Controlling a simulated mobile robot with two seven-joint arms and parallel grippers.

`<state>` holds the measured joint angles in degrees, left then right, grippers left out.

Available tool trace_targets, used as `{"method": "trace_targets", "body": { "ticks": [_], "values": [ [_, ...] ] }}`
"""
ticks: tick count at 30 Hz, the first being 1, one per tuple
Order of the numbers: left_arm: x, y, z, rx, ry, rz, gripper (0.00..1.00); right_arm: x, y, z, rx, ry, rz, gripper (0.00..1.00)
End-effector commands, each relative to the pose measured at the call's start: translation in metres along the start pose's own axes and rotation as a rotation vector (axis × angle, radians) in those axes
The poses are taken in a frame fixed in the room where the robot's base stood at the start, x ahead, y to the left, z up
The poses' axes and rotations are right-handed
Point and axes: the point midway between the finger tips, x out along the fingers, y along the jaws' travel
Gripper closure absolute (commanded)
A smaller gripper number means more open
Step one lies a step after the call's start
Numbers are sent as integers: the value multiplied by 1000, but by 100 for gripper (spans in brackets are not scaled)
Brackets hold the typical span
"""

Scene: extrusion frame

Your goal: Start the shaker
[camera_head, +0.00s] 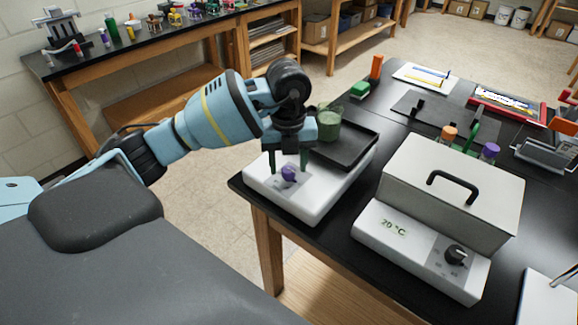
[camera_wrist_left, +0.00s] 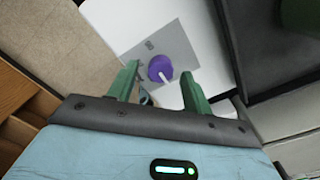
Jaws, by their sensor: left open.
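The shaker (camera_head: 318,199) is a white box with a black platform (camera_head: 352,150) on top, at the left corner of the black table. A beaker of green liquid (camera_head: 329,123) stands on the platform. A purple knob (camera_head: 289,173) with a white pointer line sits on a grey panel on the shaker's front. My left gripper (camera_head: 289,170) is open, pointing down, with its green fingers on either side of the knob. In the left wrist view the knob (camera_wrist_left: 161,68) lies between and beyond the fingertips; I cannot tell whether they touch it. My right gripper is not in view.
A white water bath (camera_head: 450,190) with a lid, black handle, dial and "20 °C" display stands right of the shaker. Behind it are purple- and orange-capped tubes, a dark mat (camera_head: 435,112) and a red-edged tray (camera_head: 507,105). Another bench stands at the back left.

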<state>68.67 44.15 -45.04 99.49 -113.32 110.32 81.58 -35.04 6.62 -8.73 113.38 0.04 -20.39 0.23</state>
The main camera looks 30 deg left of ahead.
Motion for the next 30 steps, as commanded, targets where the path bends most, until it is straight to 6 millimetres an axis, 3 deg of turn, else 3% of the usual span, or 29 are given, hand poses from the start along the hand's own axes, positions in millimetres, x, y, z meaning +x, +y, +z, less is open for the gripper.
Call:
{"method": "trace_targets", "body": {
  "ticks": [5,14,24,30],
  "values": [
    [13,0,0,1,1,0,50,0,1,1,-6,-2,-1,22],
    [15,0,0,1,0,0,50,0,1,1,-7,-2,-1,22],
    [14,0,0,1,0,0,94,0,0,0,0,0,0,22],
    [14,0,0,13,0,0,95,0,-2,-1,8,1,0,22]
  ]
}}
